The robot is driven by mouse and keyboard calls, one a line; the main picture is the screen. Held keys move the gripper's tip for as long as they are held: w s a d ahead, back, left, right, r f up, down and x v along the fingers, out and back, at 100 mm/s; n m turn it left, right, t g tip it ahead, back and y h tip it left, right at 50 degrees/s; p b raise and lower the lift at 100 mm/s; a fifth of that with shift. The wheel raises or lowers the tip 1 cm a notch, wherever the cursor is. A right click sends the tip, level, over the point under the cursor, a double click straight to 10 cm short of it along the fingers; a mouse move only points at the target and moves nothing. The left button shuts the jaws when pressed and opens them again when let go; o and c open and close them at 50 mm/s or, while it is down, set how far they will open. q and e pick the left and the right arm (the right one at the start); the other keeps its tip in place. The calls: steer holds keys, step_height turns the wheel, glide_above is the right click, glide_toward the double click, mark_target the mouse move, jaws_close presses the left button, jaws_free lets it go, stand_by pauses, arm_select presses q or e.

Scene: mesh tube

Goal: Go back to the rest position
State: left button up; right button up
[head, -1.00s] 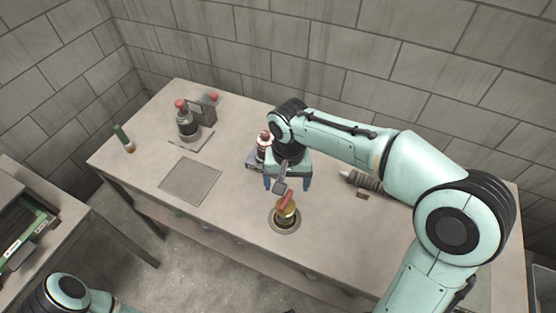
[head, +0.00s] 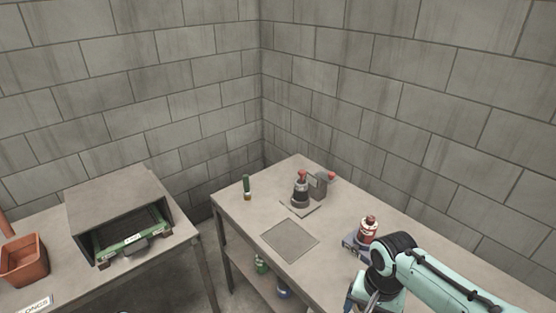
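My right arm comes in from the lower right over the workbench (head: 335,262). Its gripper (head: 362,306) is at the bottom edge of the view, largely cut off, so its fingertips and anything between them are hidden. It is in front of a red and white bottle (head: 367,231) that stands on a small dark stand (head: 350,243). My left gripper is not in view.
The bench also bears a green tube (head: 246,187), a red-topped dark bottle (head: 300,190), a grey block (head: 318,186) and a square plate (head: 289,240). A left table holds an open grey box (head: 115,198) and a terracotta bin (head: 22,262). Walls close the back.

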steer(key=s+a+f+n+g+y, duration=0.1)
steer(key=s+a+f, duration=0.15)
steer(key=f, duration=0.95)
steer(key=s+a+f+n+y, duration=0.1)
steer(key=a+f+y, duration=0.15)
steer(key=f, duration=1.05)
steer(key=s+a+f, duration=0.2)
steer(key=s+f, duration=1.3)
steer(key=s, duration=0.2)
steer(key=shift+a+m, duration=0.2)
steer(key=shift+m, duration=0.1)
